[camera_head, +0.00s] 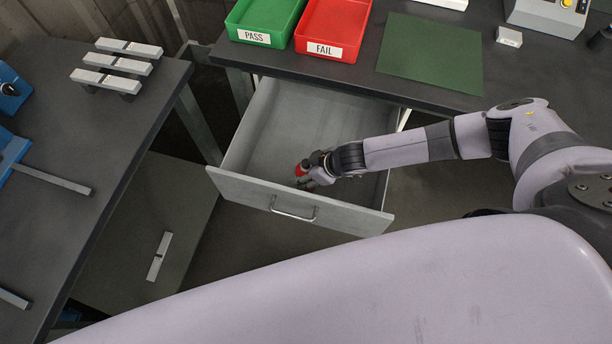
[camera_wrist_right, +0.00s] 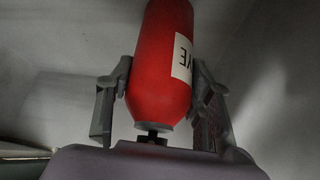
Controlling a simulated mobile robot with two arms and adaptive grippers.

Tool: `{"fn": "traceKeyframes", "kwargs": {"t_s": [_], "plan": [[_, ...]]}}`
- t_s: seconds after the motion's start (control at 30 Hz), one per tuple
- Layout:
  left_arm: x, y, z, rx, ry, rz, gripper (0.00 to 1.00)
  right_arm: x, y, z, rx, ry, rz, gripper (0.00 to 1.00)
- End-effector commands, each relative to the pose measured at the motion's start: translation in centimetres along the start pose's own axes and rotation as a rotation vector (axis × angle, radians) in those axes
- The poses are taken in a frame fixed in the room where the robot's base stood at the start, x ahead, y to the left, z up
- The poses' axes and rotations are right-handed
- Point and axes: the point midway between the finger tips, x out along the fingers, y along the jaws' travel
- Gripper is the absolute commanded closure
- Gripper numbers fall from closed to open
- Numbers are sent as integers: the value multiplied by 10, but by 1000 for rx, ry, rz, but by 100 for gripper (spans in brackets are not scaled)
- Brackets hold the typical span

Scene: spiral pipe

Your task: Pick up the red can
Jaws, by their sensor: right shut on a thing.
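The red can (camera_wrist_right: 160,65) has a white label with dark letters and lies between the two fingers of my right gripper (camera_wrist_right: 163,85) in the wrist view. Both fingers touch its sides, and the gripper is shut on it. In the head view only a small red part of the can (camera_head: 301,169) shows beside my right gripper (camera_head: 312,176), inside the open grey drawer (camera_head: 262,125). The rest of the can is hidden by the gripper there. I cannot tell whether the can touches the drawer floor. My left gripper is not in view.
The drawer's front panel with its handle (camera_head: 294,213) stands close to the gripper. Above the drawer is a dark table with a green PASS tray (camera_head: 250,38), a red FAIL tray (camera_head: 323,50) and a green mat (camera_head: 430,54). Grey bars (camera_head: 117,63) lie on the left table.

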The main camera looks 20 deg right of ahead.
Motion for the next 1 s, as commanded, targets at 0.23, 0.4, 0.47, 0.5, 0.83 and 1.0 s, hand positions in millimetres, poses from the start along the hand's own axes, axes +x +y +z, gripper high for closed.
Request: {"fn": "traceKeyframes", "kwargs": {"t_s": [0.23,0.4,0.47,0.5,0.83,1.0], "plan": [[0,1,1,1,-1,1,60,0,0,0,0,-1,1,86],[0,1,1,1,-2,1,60,0,0,-1,0,1,1,92],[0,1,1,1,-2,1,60,0,0,-1,0,1,1,92],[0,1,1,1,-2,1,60,0,0,-1,0,1,1,92],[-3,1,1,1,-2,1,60,-18,1,-13,-1,4,1,92],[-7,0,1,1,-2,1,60,-55,1,-37,-2,6,1,92]]}}
